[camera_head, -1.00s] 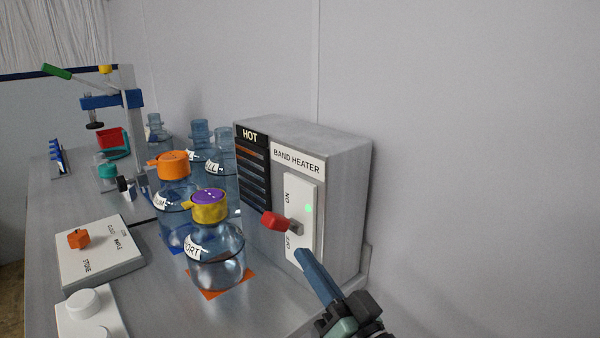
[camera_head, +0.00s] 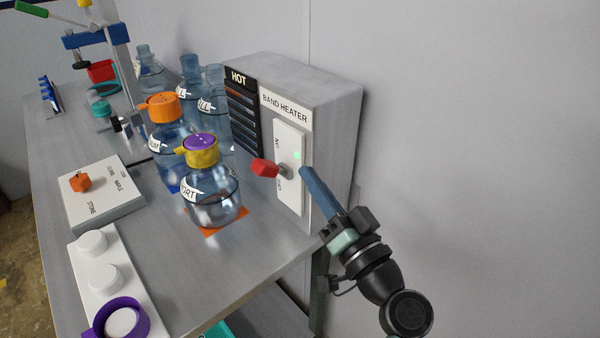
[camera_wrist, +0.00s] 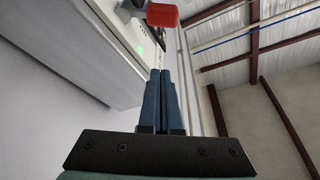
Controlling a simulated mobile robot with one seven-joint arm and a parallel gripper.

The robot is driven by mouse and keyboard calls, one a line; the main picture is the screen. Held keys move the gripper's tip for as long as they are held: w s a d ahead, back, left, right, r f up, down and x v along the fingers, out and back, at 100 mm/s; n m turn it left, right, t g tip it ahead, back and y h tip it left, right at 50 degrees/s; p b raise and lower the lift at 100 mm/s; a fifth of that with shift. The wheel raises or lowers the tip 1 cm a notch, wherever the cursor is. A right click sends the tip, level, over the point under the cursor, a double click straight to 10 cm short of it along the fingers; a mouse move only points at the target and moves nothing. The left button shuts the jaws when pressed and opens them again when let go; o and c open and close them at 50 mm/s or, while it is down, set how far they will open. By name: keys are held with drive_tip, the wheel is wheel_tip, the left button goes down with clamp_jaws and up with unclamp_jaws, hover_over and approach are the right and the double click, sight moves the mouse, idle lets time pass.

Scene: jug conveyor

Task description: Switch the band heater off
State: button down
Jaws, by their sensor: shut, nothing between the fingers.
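The band heater (camera_head: 325,95) is a grey box with a white switch plate (camera_head: 290,140) on its front. The plate has ON printed at the top and OFF lower down. A red-tipped lever (camera_head: 264,168) sticks out from the plate, and a green light (camera_head: 297,155) glows beside it. In the wrist view the red tip (camera_wrist: 162,15) and the green light (camera_wrist: 140,50) lie beyond my fingertips. My gripper (camera_head: 305,171) is shut and empty, with its blue fingers just right of the lever's base in the head view. I cannot tell whether it touches the plate.
A jug with a purple and yellow cap (camera_head: 210,195) stands on the bench left of the lever. A jug with an orange cap (camera_head: 167,140) is behind it. A control box with an orange knob (camera_head: 105,195) sits further left. The wall on the right is clear.

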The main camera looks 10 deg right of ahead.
sight(267, 169)
drive_tip(key=p+x, duration=0.2)
drive_tip(key=x, duration=0.7)
drive_tip(key=shift+s+a+f+p, duration=0.1)
drive_tip(key=shift+s+a+f, duration=0.2)
drive_tip(key=shift+f, duration=0.3)
drive_tip(key=shift+s+a+f+p, duration=0.1)
drive_tip(key=shift+s+a+f, duration=0.2)
drive_tip(key=shift+f, duration=0.25)
drive_tip(key=shift+s+a+f+p, duration=0.1)
drive_tip(key=shift+s+a+f, duration=0.15)
drive_tip(key=shift+f, duration=0.35)
drive_tip(key=shift+f+b, duration=0.15)
drive_tip(key=shift+b, duration=0.35)
